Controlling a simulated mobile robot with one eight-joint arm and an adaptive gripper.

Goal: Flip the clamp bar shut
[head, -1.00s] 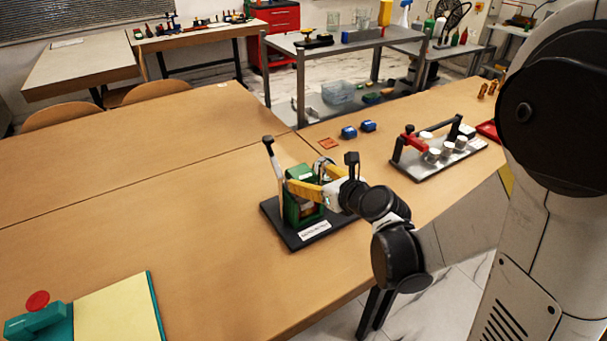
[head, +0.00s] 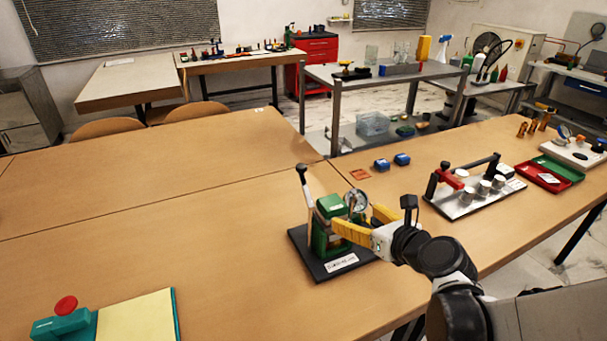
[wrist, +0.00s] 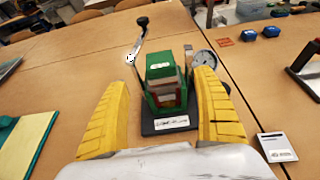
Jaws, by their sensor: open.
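The gauge rig has a green body (head: 328,208) on a black base (head: 318,271) with a white label. A pale bar with a black knob (head: 301,169), likely the clamp bar, stands up and slightly tilted at the rig's left. It also shows in the wrist view (wrist: 139,43), left of the green body (wrist: 161,72). A round dial gauge (wrist: 204,62) is on the right side. My gripper (head: 357,217) is open and empty, on the rig's near right side. In the wrist view its yellow fingers frame the green body, apart from the bar. Whether they touch the body is unclear.
Two blue blocks (head: 391,162) and an orange square (head: 360,174) lie behind the rig. A grey plate with white cylinders and a red-and-black bar (head: 467,186) stands right. A teal-edged yellow board (head: 137,318) lies front left.

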